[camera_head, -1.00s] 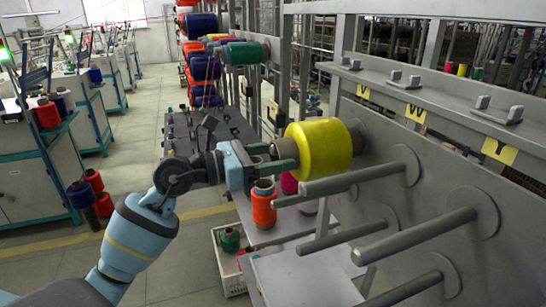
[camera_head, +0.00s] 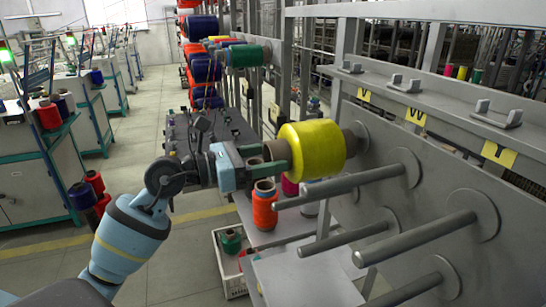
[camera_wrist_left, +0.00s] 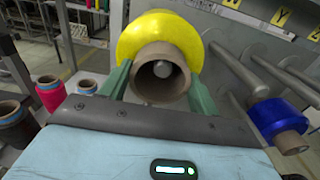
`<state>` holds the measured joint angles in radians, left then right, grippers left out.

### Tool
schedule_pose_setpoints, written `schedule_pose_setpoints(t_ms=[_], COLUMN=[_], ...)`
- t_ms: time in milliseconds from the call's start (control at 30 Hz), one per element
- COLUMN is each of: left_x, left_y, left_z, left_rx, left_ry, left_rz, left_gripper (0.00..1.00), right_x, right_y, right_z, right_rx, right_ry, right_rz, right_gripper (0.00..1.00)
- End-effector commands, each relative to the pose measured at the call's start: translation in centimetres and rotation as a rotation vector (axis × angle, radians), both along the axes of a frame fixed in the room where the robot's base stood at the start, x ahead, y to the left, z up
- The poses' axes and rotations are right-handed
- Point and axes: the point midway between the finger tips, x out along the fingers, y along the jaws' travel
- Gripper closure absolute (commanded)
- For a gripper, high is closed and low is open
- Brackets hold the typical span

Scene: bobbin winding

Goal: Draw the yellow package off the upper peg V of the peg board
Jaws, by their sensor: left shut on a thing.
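The yellow package (camera_head: 312,149) is wound on a brown tube and sits at the upper peg under label V (camera_head: 363,94) of the peg board (camera_head: 400,150). Its tube shows at both ends. My left gripper (camera_head: 274,157) is shut on the near tube end, its green fingers on either side. In the left wrist view, the yellow package (camera_wrist_left: 150,28) is just beyond the fingers, and a grey rounded peg end (camera_wrist_left: 165,69) shows inside the brown tube. The rest of that peg is hidden by the package. My right gripper is not in view.
Bare pegs (camera_head: 350,184) stick out right of and below the package. An orange spool (camera_head: 264,206) stands close under my left gripper. A blue package (camera_wrist_left: 275,120) shows at the right in the wrist view. The aisle floor at the left is clear.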

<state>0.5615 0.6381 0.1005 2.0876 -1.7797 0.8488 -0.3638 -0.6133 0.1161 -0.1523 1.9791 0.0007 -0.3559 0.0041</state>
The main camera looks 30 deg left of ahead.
Motion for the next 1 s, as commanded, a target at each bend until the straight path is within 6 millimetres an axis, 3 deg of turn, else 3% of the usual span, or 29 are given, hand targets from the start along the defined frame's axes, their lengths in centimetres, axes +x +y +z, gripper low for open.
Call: schedule_pose_setpoints(t_ms=[1000], left_x=[-4.4], left_y=[3.7], left_z=[0.1], left_rx=[0.0], left_ry=[-0.004], left_rz=[0.0], left_gripper=[0.93], right_x=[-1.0], right_y=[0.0], right_z=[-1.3], right_rx=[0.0], right_ry=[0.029], right_rz=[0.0], right_gripper=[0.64])
